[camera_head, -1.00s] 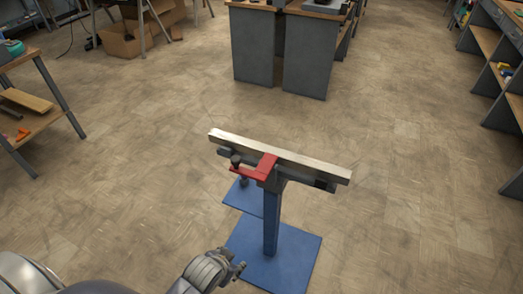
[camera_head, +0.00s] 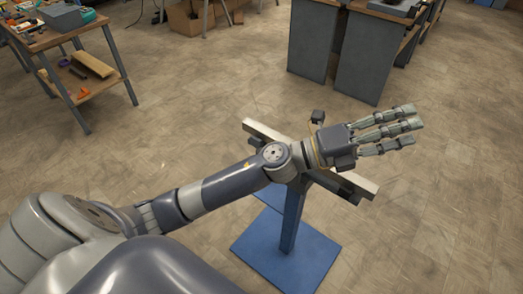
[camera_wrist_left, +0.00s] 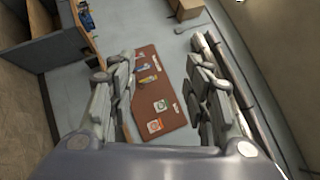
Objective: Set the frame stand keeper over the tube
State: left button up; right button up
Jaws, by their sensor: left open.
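A stand with a blue post (camera_head: 291,220) and a blue base plate (camera_head: 300,258) stands on the floor. A pale square tube (camera_head: 262,131) lies across its top, with both ends showing. The red keeper on the stand's top is hidden behind my left arm now. My left gripper (camera_head: 412,125) is up over the right side of the stand, past the tube, with its fingers spread and pointing right. It is empty. In the left wrist view its fingers (camera_wrist_left: 165,97) stand apart with nothing between them. My right gripper is out of view.
A wooden-topped workbench (camera_head: 62,40) with tools stands at upper left. Grey cabinets (camera_head: 365,55) stand behind the stand. The floor (camera_head: 450,190) to the right is clear. The wrist view shows a brown board (camera_wrist_left: 160,90) with papers beyond the fingers.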

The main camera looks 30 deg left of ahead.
pick_arm(q)
jog(key=s+d+f+m+g, duration=0.2)
jog(key=s+d+m+g, duration=0.1)
jog(key=m+g, duration=0.5)
jog(key=m+g+y, duration=0.5)
jog(key=m+y, duration=0.3)
jog(key=y, duration=1)
send_near(260, 151)
notch_tip(260, 151, down, 10)
jog(key=shift+w+a+f+p, duration=0.1)
jog(key=shift+w+p, duration=0.1)
jog(key=shift+p, duration=0.75)
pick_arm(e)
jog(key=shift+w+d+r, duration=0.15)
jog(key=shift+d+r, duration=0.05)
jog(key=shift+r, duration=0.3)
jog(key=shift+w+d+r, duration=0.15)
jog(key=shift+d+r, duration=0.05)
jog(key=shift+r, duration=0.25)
pick_arm(q)
jog(key=shift+c, duration=0.2)
grip_shut()
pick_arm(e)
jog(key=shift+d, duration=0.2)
